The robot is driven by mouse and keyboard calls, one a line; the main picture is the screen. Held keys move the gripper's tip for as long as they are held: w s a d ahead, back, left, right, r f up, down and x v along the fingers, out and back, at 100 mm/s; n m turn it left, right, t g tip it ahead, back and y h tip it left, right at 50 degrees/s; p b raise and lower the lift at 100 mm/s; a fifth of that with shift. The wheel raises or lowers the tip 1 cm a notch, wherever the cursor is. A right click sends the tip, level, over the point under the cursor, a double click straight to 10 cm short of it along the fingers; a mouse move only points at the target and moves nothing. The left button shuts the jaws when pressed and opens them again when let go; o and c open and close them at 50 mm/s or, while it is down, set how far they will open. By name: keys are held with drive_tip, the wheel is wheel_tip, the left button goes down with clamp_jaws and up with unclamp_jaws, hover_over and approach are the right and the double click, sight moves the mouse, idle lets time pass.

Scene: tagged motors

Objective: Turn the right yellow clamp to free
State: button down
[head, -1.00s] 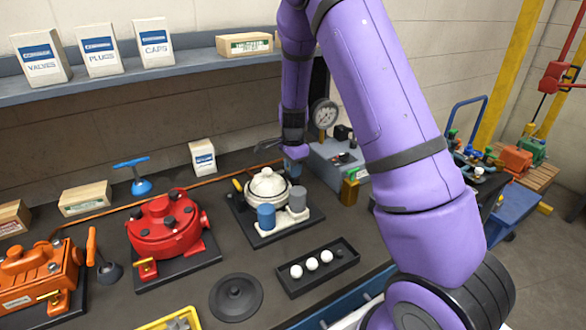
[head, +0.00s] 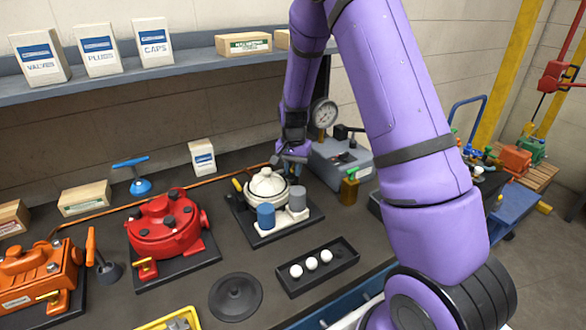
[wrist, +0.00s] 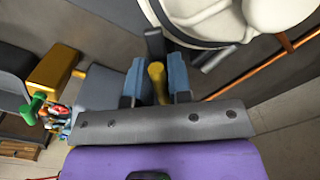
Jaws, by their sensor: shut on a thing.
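The white pot-shaped motor (head: 267,187) stands on a dark base plate on the bench. Its left yellow clamp (head: 238,184) shows at its left side in the head view. My gripper (head: 284,164) is at the back right of the motor. In the wrist view my gripper's blue fingers (wrist: 155,80) are on either side of the right yellow clamp's handle (wrist: 157,82), shut on it. The motor's white body and dark rim (wrist: 205,22) are just beyond the fingers. In the head view my gripper hides the right clamp.
A grey box with a gauge (head: 338,160) stands close to the right of my gripper. The red motor (head: 165,225) is to the left, and a black tray with white balls (head: 318,282) is in front.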

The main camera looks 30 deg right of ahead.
drive_tip(key=n, duration=0.4)
drive_tip(key=shift+d+n, duration=0.15)
drive_tip(key=shift+n, duration=0.15)
drive_tip(key=n, duration=0.4)
drive_tip(key=shift+n, duration=0.4)
drive_tip(key=c, duration=1)
unclamp_jaws()
drive_tip(key=shift+c, duration=0.2)
drive_tip(key=shift+r, duration=0.1)
wheel_tip(320, 180, up, 11)
